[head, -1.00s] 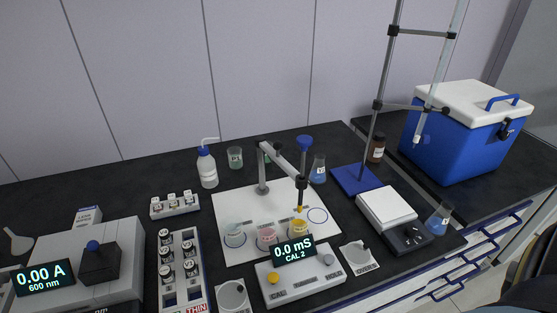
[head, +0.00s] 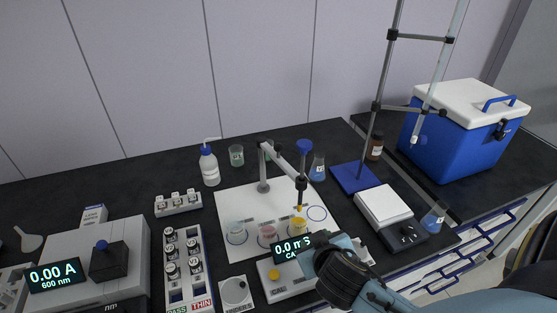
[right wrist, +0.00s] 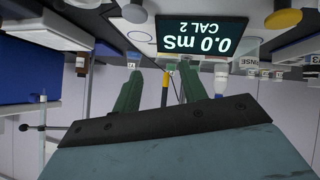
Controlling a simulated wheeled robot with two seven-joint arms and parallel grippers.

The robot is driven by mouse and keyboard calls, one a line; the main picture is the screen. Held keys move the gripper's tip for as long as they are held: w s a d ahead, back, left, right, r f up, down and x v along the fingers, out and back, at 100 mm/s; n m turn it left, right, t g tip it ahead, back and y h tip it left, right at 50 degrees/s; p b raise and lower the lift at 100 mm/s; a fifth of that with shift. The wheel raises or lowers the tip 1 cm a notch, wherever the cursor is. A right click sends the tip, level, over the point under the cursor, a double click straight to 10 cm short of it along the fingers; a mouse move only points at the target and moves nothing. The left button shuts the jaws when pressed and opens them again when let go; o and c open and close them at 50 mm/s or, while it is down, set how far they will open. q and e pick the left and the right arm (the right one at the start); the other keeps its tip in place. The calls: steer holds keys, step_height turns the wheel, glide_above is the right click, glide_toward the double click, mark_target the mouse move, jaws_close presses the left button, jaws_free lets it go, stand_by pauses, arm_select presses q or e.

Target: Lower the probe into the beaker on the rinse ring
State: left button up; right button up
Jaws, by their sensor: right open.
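The probe (head: 301,190), dark with a yellow tip, hangs upright from a grey swing-arm stand (head: 263,170), its tip just above or at the yellow beaker (head: 298,226). A clear beaker (head: 236,233) and a pink beaker (head: 267,235) stand to its left on the white mat (head: 235,204). An empty blue ring (head: 317,214) lies to its right; I cannot read which ring is the rinse ring. My right gripper (right wrist: 158,78) is open, its green fingers apart, with a yellow and black rod, apparently the probe, between them in the picture, beyond the tips. My left gripper is out of view.
The meter (head: 287,275), reading 0.0 mS CAL 2, is partly covered by my right arm. Vial racks (head: 184,265) and a wash bottle (head: 209,167) are to the left.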

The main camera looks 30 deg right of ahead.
steer(key=w+d+r+t, duration=0.2)
steer(key=w+r+t, duration=0.2)
steer(key=w+r, duration=0.25)
steer(key=n+t+y, duration=0.1)
steer(key=t, duration=0.3)
glide_toward(280, 150)
steer(key=p+x, duration=0.2)
steer(key=x, duration=0.7)
steer(key=shift+w+d+p, duration=0.1)
steer(key=shift+w+p, duration=0.15)
steer(key=shift+p, duration=0.1)
steer(key=shift+x, duration=0.85)
steer(key=shift+f, duration=0.1)
steer(key=shift+c, duration=0.4)
jaws_close()
